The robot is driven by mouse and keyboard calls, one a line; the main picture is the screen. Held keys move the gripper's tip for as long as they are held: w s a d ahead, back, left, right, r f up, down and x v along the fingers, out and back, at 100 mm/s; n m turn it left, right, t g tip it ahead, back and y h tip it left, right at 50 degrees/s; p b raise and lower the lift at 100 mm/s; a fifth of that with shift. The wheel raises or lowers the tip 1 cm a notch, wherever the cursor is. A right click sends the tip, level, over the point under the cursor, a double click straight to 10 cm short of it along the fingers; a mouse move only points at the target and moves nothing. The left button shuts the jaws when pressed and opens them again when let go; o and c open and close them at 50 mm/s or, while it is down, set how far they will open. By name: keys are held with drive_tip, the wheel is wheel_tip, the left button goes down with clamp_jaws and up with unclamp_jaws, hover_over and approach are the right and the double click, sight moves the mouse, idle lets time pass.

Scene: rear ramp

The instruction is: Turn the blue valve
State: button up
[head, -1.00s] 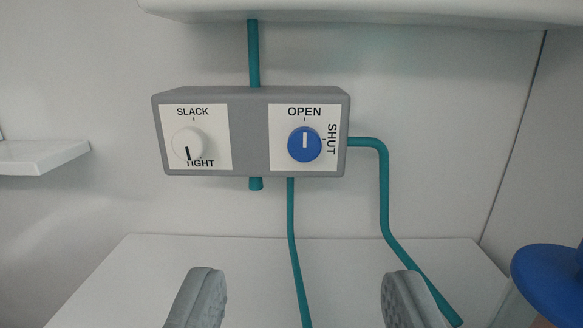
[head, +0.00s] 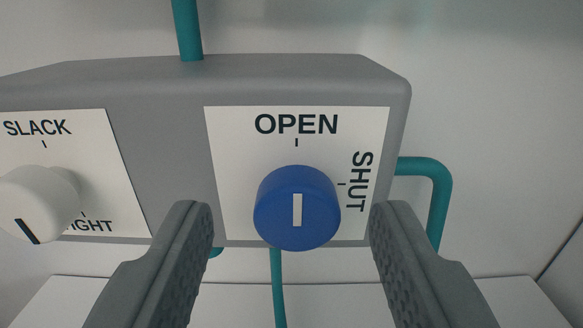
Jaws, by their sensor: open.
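The blue valve (head: 297,208) is a round knob on a white plate (head: 230,150), right of centre on a grey box. Its white mark stands upright, in line with the tick under OPEN. SHUT is printed to its right, beside a second tick. My gripper (head: 290,215) is open, with one grey finger on each side of the valve. There are gaps between both fingers and the valve, and neither appears to touch it. How far the fingertips are from the plate in depth is hard to tell.
Teal pipes run above, below and right (head: 440,190) of the grey box (head: 300,80). A white surface (head: 245,305) lies below.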

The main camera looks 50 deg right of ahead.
drive_tip(key=shift+w+d, duration=0.4)
drive_tip(key=shift+d, duration=0.1)
drive_tip(key=c, duration=1)
drive_tip(key=shift+o, duration=0.2)
